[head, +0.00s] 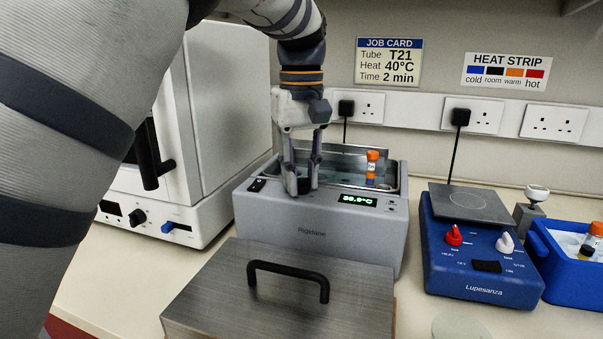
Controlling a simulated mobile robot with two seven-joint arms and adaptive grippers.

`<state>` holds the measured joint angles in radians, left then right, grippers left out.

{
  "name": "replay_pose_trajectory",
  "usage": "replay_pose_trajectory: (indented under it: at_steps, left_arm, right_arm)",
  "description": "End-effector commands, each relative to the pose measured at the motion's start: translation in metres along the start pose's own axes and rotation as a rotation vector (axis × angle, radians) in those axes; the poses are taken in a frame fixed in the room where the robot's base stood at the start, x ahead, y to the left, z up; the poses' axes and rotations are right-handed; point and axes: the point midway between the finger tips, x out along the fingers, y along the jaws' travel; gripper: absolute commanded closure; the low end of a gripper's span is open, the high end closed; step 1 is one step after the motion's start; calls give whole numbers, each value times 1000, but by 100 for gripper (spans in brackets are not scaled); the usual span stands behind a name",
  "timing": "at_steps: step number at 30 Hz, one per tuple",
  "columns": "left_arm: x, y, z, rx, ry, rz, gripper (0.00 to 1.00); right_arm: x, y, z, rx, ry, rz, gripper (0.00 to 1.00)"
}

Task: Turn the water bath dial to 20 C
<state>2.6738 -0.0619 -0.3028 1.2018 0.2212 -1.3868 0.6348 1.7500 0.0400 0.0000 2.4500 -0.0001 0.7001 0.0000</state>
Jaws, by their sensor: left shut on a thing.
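The water bath (320,232) is a grey open-topped box marked Rigidane, in the middle of the head view. Its small display (358,200) glows green and seems to read in the high thirties °C; the exact digits are hard to read. My left gripper (303,187) points down at the top front edge of the bath, left of the display. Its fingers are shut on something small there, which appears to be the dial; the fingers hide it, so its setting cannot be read. An orange-capped tube (372,165) stands upright in the bath. My right gripper is not in view.
A steel lid (220,295) with a black handle lies in front of the bath. A blue hotplate (480,262) and a blue tub (570,275) stand to the right. A white cabinet (222,110) is at left. A job card (388,62) on the wall reads T21, 40°C, 2 min.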

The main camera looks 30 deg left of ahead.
Motion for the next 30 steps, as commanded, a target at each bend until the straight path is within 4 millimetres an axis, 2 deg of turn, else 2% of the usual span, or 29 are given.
replay_pose_trajectory:
  at_steps: [18, 30]
  left_arm:
    - [-1, 0, 0, -573, 4, 2, 100]
    - [-2, 0, 0, -833, 3, 2, 100]
  right_arm:
    - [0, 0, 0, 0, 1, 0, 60]
    - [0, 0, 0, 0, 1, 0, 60]
